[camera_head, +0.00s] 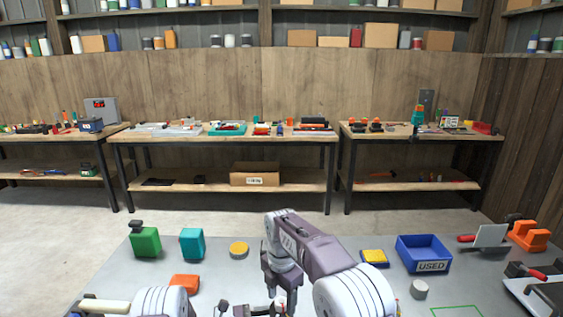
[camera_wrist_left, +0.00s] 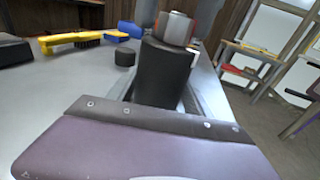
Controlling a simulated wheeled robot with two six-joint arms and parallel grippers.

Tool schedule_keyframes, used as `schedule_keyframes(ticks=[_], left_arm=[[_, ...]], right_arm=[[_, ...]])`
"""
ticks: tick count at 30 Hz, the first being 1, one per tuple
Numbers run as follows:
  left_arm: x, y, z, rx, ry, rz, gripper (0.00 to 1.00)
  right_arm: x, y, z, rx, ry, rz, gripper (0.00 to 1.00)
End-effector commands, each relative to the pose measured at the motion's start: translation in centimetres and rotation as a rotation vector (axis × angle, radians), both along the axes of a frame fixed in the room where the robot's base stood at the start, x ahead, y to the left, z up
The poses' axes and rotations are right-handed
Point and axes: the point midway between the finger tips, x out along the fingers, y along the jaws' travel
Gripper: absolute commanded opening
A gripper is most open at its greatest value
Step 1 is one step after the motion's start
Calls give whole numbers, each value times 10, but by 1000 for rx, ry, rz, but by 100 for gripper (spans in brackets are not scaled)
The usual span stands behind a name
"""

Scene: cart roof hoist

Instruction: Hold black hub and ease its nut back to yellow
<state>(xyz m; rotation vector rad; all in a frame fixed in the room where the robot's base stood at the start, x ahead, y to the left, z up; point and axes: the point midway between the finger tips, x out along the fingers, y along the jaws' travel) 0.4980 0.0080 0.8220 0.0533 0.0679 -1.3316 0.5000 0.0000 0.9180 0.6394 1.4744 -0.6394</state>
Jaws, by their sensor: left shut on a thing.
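The black hub (camera_wrist_left: 164,75) stands as a dark cylinder in the left wrist view. A grey part with an orange-red band (camera_wrist_left: 175,28) sits on its top; I take it for the nut. No yellow mark shows on the hub or nut. My left gripper (camera_wrist_left: 160,108) is shut on the hub; its fingertips are mostly hidden behind its own purple body. In the head view my right gripper (camera_head: 283,298) points down at the bottom edge, under its purple wrist; its fingertips are cut off or hidden. The hub is not clearly visible there.
On the grey table are a green block (camera_head: 146,242), a teal block (camera_head: 192,243), a yellow disc (camera_head: 239,249), an orange block (camera_head: 184,283), a blue bin marked USED (camera_head: 424,254) and an orange stand (camera_head: 528,236).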

Motion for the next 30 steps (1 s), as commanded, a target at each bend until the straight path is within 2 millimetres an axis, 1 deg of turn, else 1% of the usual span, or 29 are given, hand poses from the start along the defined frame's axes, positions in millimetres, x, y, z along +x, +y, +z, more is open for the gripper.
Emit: schedule_keyframes(ticks=[4,9,16,21,28,30], left_arm=[[0,0,0,0,0,0,21],[0,0,0,0,0,0,21],[0,0,0,0,0,0,21],[0,0,0,0,0,0,21],[0,0,0,0,0,0,21],[0,0,0,0,0,0,21]], right_arm=[[0,0,0,0,0,-13,56],[0,0,0,0,0,-191,56],[0,0,0,0,0,-215,56],[0,0,0,0,0,-393,56],[0,0,0,0,0,-415,56],[0,0,0,0,0,-496,56]])
